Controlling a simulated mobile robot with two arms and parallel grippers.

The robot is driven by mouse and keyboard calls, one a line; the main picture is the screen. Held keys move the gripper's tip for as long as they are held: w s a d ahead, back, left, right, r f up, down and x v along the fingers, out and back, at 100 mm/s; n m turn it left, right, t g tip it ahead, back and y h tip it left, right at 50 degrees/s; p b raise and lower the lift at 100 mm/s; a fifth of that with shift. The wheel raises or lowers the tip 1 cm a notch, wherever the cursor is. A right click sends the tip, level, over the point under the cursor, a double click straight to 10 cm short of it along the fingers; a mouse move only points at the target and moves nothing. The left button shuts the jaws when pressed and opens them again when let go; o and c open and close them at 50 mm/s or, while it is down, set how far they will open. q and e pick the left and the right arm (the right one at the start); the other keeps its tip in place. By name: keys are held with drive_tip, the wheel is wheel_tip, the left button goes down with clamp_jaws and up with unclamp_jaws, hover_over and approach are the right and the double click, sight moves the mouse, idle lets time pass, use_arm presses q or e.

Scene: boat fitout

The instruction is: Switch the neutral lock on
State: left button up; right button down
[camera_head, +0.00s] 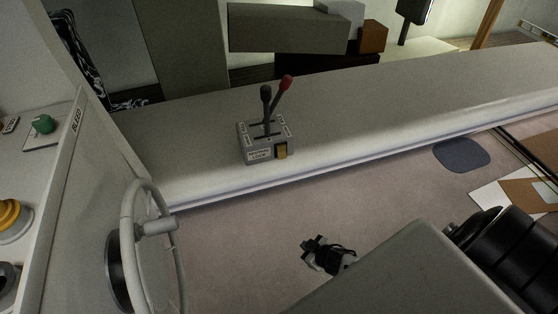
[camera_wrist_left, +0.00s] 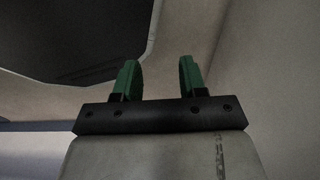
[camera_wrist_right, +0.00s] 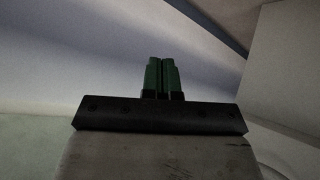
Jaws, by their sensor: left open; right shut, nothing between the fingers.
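A grey control box (camera_head: 264,139) stands on the pale ledge in the head view. A black-knobbed lever (camera_head: 266,97) and a red-knobbed lever (camera_head: 286,84) rise from its top. On its front, right of a white label, is the amber neutral lock switch (camera_head: 281,150); its setting is too small to tell. My right gripper (camera_wrist_right: 161,78) is shut and empty, its green fingertips together in the right wrist view. In the head view it appears low, below the box and apart from it. My left gripper (camera_wrist_left: 158,78) is open and empty in the left wrist view, outside the head view.
A white handwheel (camera_head: 137,238) and a panel with a green knob (camera_head: 43,124) stand at the left. A long grey block (camera_head: 288,29) lies behind the ledge. A dark round-cornered pad (camera_head: 461,155) lies at the right. The ledge beside the box is clear.

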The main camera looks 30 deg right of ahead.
drive_tip(key=w+a+r+n+y+b, duration=0.1)
drive_tip(key=w+r+n+y+b, duration=0.35)
drive_tip(key=w+r, duration=0.55)
drive_tip(key=w+a+r+n+y+b, duration=0.1)
drive_tip(key=w+r+n+y+b, duration=0.3)
drive_tip(key=w+r, duration=0.7)
drive_tip(key=s+d+r+n+g+h+b, duration=0.1)
drive_tip(key=s+d+r+g+h+b, duration=0.3)
drive_tip(key=s+d+r+h, duration=0.3)
wheel_tip(320, 180, up, 6)
drive_tip(key=shift+d+f+n+g+b, duration=0.2)
drive_tip(key=shift+d+n+g+b, duration=0.15)
drive_tip(key=shift+d+b, duration=0.35)
drive_tip(key=shift+d+f, duration=0.1)
